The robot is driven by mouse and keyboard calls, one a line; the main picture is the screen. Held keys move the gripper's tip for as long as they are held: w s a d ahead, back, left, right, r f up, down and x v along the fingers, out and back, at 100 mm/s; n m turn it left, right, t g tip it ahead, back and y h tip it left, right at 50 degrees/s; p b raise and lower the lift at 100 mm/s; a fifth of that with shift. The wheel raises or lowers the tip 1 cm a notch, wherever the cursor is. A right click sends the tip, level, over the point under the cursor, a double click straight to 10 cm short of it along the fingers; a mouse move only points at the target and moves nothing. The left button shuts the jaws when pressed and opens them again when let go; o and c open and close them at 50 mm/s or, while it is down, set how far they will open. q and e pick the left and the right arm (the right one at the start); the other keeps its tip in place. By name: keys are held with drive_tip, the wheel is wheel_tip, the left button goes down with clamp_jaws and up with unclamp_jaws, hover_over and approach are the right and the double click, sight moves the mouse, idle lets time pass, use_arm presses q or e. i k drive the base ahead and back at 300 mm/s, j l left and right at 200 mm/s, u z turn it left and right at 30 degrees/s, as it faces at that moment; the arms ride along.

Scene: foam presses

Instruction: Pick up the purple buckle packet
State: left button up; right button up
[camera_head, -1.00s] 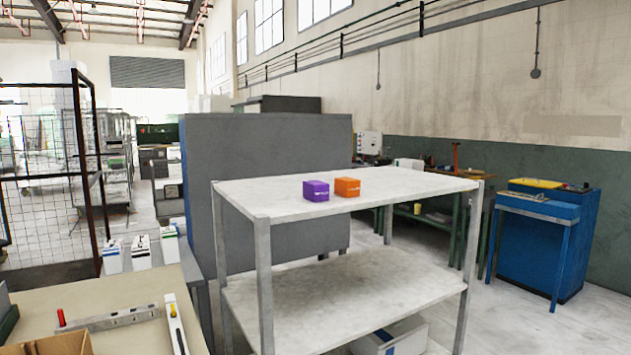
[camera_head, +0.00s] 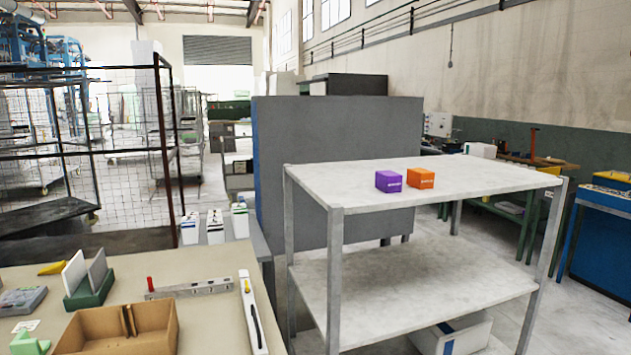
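The purple buckle packet (camera_head: 389,181) is a small purple box with white lettering. It sits upright on the top shelf of a white-topped, grey-legged rack (camera_head: 470,176). An orange box (camera_head: 421,178) of similar size stands just to its right, with a small gap between them. Neither of my grippers shows in the head view.
A beige table (camera_head: 205,318) at the lower left holds a cardboard box (camera_head: 150,330), a metal bar and other small items. A grey cabinet (camera_head: 330,130) stands behind the rack. A white box (camera_head: 450,335) lies under the rack's lower shelf. Blue benches stand at the right.

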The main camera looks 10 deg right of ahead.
sight(388, 181)
drive_tip(key=l+u, duration=0.15)
drive_tip(key=u, duration=0.25)
drive_tip(key=l+u, duration=0.2)
drive_tip(key=u, duration=0.25)
drive_tip(key=l+u, duration=0.15)
drive_tip(key=u, duration=0.25)
drive_tip(key=k+l+u, duration=0.2)
drive_tip(key=l+u, duration=0.2)
drive_tip(key=k+l+u, duration=0.2)
drive_tip(key=l+u, duration=0.15)
drive_tip(key=k+l+u, duration=0.5)
drive_tip(key=k+l, duration=0.3)
drive_tip(key=k, duration=0.15)
drive_tip(key=k+l+u, duration=0.15)
drive_tip(key=k+l, duration=0.2)
drive_tip(key=k, duration=0.15)
